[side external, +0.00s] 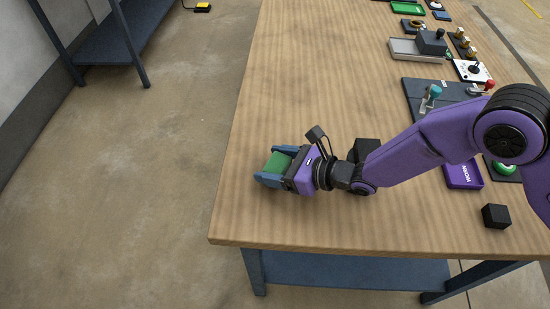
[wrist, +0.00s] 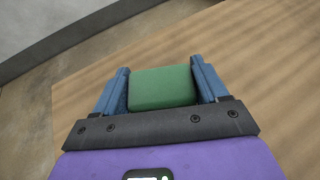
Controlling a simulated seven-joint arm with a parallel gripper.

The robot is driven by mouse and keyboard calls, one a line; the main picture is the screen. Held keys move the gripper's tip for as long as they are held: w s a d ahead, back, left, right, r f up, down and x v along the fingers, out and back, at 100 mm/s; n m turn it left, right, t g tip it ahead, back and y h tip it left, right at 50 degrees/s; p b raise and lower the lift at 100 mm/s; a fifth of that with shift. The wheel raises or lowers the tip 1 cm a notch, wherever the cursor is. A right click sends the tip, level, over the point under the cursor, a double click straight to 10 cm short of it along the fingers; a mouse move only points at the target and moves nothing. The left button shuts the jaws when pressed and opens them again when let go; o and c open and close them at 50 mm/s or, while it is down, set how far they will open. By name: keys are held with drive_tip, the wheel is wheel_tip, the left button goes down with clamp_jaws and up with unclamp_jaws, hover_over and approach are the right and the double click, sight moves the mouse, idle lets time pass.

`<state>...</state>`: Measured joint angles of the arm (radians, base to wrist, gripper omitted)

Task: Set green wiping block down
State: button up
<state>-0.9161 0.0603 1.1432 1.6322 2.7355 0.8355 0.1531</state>
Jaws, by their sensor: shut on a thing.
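The green wiping block (side external: 277,162) is between the blue fingers of my gripper (side external: 272,170), near the left edge of the wooden table in the side view. In the wrist view the green block (wrist: 163,88) fills the space between both fingers (wrist: 163,86), and my gripper is shut on it. The gripper lies low and points left. I cannot tell whether the block touches the table or is slightly above it.
The wooden table (side external: 310,80) is bare around the gripper, and its left edge is close. A black cube (side external: 496,216) and a purple box (side external: 463,174) lie to the right. A panel with levers (side external: 440,95) and several devices line the back right.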

sight(287, 168)
drive_tip(key=shift+f, duration=0.65)
idle(0.5)
drive_tip(key=o, duration=1.1)
drive_tip(key=shift+d+r, duration=0.1)
drive_tip(key=shift+s+d+r, duration=0.1)
drive_tip(key=shift+d, duration=0.15)
drive_tip(key=shift+v, duration=1)
drive_tip(key=shift+s+r, duration=0.1)
drive_tip(key=shift+r, duration=3.45)
